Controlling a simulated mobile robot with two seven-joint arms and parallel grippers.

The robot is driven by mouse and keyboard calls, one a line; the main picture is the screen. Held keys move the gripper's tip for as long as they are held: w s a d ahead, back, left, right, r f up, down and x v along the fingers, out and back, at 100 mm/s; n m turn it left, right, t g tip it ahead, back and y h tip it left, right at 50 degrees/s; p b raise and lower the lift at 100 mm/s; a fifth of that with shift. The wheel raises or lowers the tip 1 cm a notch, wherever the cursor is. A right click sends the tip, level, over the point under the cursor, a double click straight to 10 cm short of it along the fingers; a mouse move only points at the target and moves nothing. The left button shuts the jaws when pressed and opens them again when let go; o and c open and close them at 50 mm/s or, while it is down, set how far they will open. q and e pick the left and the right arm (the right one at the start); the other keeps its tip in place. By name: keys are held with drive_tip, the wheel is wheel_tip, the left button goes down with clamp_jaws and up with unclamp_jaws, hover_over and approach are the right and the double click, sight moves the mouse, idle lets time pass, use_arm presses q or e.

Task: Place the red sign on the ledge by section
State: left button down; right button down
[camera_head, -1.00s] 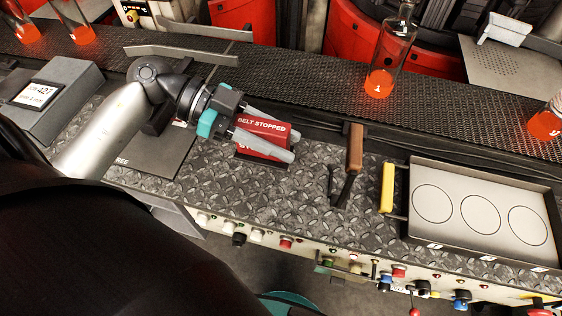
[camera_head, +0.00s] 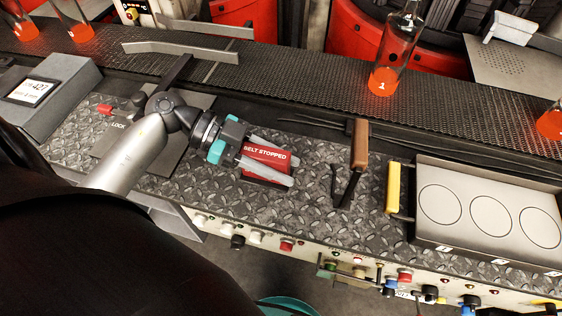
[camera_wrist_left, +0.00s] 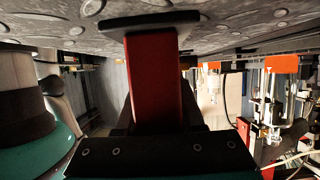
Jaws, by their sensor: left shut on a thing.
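The red sign (camera_head: 266,157), lettered "BELT STOPPED", is between the two pale fingers of my left gripper (camera_head: 291,167), which is shut on it. It is over the diamond-plate ledge (camera_head: 310,213), left of the black tool with the brown handle. In the left wrist view the red sign (camera_wrist_left: 153,80) stands between the fingers, with its dark base (camera_wrist_left: 150,20) close to the plate surface. I cannot tell whether the base touches the plate. My right gripper is not in view.
A brown-handled tool (camera_head: 359,145) and a yellow-handled tray (camera_head: 425,242) with ringed circles lie to the right. A bottle (camera_head: 390,75) marked 1 stands on the dark conveyor (camera_head: 310,90) behind. A display box (camera_head: 50,95) and a plate lettered LOCK (camera_head: 118,150) are left.

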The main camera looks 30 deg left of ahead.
sight(242, 148)
use_arm(q)
drive_tip(key=c, duration=0.5)
unclamp_jaws()
drive_tip(key=shift+r, duration=0.1)
drive_tip(key=p+v, duration=0.1)
drive_tip(key=v, duration=1.1)
drive_tip(key=shift+p, duration=0.35)
